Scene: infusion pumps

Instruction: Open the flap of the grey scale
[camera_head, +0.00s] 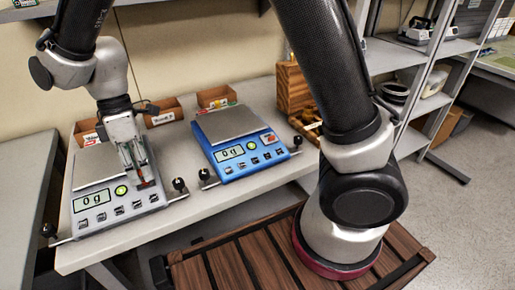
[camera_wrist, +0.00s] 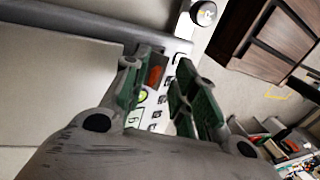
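The grey scale (camera_head: 120,208) stands on the table at the left, with a "0 g" display, a green button and a row of keys on its front panel. A thin bar with black knobs shows at its front corners. I cannot tell the flap apart clearly; a small red patch (camera_wrist: 155,75) on the panel shows between my fingers in the wrist view. My gripper (camera_head: 139,180) points down over the right part of the panel. Its green-padded fingers (camera_wrist: 170,95) are apart with nothing held between them. Whether the fingertips touch the panel is unclear. My gripper hides part of the weighing plate.
A blue scale (camera_head: 241,150) stands to the right, also with knobs at its front corners. Small cardboard bins (camera_head: 163,113) line the back wall. Metal shelving (camera_head: 440,50) is at the right.

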